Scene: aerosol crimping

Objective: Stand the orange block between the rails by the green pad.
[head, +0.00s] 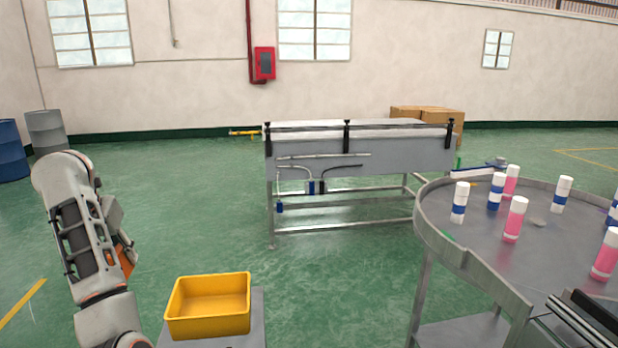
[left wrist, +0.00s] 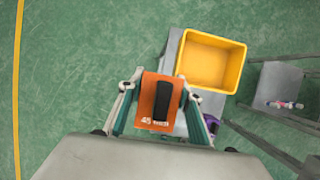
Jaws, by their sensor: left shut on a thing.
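My left gripper (left wrist: 158,92) is shut on the orange block (left wrist: 149,112), which has a black part on its face and white lettering near its lower edge. In the head view my left arm is raised at the left, and the orange block (head: 122,259) shows only partly beside the gripper. The block is held in the air, left of a yellow bin (head: 208,328). Dark rails (head: 590,318) show at the lower right. My right gripper is not in view.
The yellow bin (left wrist: 211,62) stands on a grey stand. The round metal table (head: 470,262) at the right carries several pink, blue and white cans. The green floor between the bin and conveyor is clear.

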